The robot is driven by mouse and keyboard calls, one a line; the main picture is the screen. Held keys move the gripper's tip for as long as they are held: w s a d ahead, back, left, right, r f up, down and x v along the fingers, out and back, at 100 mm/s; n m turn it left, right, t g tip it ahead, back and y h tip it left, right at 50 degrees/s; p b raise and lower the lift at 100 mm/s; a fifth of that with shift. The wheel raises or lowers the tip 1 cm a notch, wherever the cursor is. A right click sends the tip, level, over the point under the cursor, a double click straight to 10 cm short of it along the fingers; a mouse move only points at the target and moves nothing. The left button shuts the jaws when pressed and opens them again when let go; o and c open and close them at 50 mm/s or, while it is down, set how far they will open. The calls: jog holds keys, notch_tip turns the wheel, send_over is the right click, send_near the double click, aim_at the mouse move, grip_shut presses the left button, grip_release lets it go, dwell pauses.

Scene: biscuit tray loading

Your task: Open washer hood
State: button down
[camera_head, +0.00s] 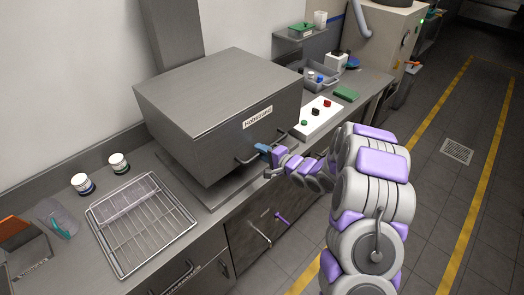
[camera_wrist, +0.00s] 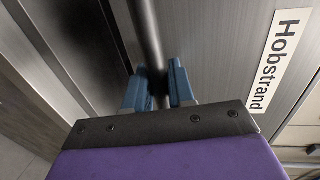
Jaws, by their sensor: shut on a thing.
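The washer hood (camera_head: 222,110) is a large grey metal box labelled "Hobstrand", with a bar handle (camera_head: 245,158) low on its front. In the head view a gap shows between the hood's lower edge and the washer base (camera_head: 215,195). My gripper (camera_head: 266,150) is at the right part of the handle. In the wrist view the dark handle bar (camera_wrist: 146,35) runs between the two blue fingers of my gripper (camera_wrist: 158,88), and they are shut on it. The label (camera_wrist: 280,58) shows at the right of that view.
A wire rack (camera_head: 142,222) lies on the counter at left, near two small jars (camera_head: 82,183) (camera_head: 119,163). A white panel with coloured buttons (camera_head: 317,118) is right of the hood. Cabinet handles (camera_head: 259,235) stick out below. The floor at right is clear.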

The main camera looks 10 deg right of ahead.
notch_tip(320, 180, up, 21)
jog(key=p, duration=1.8)
jog(key=shift+p, duration=0.4)
jog(key=c, duration=1.1)
grip_release()
jog(key=b+v, duration=0.2)
jog(key=v, duration=1.5)
jog(key=shift+s+d+f, duration=0.1)
jog(key=shift+s+d, duration=0.05)
